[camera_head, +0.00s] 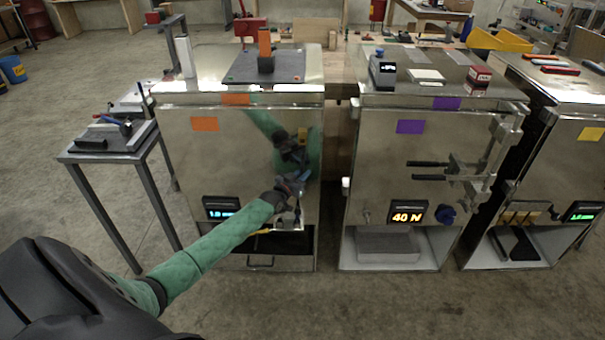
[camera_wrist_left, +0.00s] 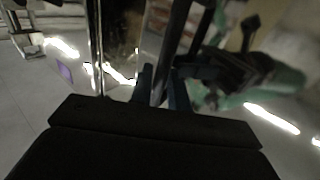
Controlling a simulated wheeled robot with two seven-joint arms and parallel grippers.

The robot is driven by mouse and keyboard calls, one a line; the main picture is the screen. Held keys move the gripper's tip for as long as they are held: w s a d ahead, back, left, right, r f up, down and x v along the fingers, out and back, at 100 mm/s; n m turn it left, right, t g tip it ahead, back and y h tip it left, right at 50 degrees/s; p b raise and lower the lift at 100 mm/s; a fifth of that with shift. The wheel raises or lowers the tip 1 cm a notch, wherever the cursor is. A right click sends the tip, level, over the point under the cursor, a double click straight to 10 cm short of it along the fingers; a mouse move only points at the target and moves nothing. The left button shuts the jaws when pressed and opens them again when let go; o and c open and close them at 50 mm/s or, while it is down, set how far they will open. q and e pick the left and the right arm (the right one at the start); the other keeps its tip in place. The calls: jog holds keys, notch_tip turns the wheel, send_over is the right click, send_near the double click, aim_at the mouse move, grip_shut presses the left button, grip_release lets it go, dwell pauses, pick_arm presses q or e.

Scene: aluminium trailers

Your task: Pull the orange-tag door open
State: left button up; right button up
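The orange-tag door (camera_head: 215,160) is the shiny metal front of the left cabinet, with an orange sticker (camera_head: 204,124). It looks shut, flush with the cabinet. My left gripper (camera_head: 291,188) is at the door's right side, low down, where the handle is mostly hidden by it. In the left wrist view, the two fingers (camera_wrist_left: 162,90) stand apart with a dark bar (camera_wrist_left: 175,45), seemingly the handle, between them. Whether they press on it is unclear. My right gripper is not in view.
A purple-tag cabinet (camera_head: 400,160) stands close on the right, and a yellow-tag one (camera_head: 560,150) beyond it. A small metal table (camera_head: 110,150) stands left of the orange-tag cabinet. The floor in front is clear.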

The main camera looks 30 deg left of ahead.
pick_arm(q)
jog(key=shift+w, duration=0.1)
jog(key=shift+c, duration=0.3)
grip_shut()
